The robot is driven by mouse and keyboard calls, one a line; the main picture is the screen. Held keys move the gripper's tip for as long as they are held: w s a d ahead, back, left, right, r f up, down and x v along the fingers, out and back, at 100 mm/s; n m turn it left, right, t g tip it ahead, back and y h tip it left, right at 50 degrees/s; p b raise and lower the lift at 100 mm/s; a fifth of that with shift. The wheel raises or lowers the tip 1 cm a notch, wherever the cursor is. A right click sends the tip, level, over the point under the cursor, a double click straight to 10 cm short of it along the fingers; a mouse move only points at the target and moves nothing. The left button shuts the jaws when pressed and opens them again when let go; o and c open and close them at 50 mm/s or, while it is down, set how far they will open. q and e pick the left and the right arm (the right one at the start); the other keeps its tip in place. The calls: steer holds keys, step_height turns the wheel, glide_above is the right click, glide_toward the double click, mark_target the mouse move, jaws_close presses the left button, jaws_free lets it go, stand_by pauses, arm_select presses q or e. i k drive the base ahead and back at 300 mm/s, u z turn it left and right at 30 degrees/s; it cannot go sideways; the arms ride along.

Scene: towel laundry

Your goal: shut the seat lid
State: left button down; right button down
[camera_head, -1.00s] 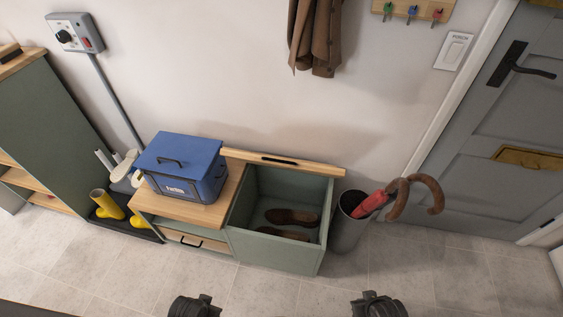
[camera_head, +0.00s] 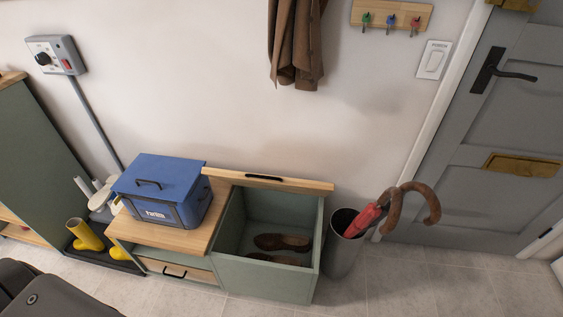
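The seat lid (camera_head: 268,181) is a wooden panel with a dark handle. It stands raised at the back of the green bench's open compartment (camera_head: 268,275), near the wall. Brown shoes (camera_head: 282,242) lie inside the compartment. A dark part of my own body shows at the lower left corner, but neither gripper's fingertips are in view.
A blue lidded box (camera_head: 163,190) sits on the fixed wooden seat (camera_head: 160,236) left of the opening. A bin with a red umbrella (camera_head: 366,217) stands close at the right. Yellow boots (camera_head: 86,236) stand at the left. The floor in front is clear.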

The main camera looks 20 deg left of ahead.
mark_target(312, 188)
steer(key=z, duration=1.5)
steer(key=k, duration=0.85)
steer(key=u, duration=1.3)
steer(key=i, duration=0.5)
steer(key=u, duration=0.05)
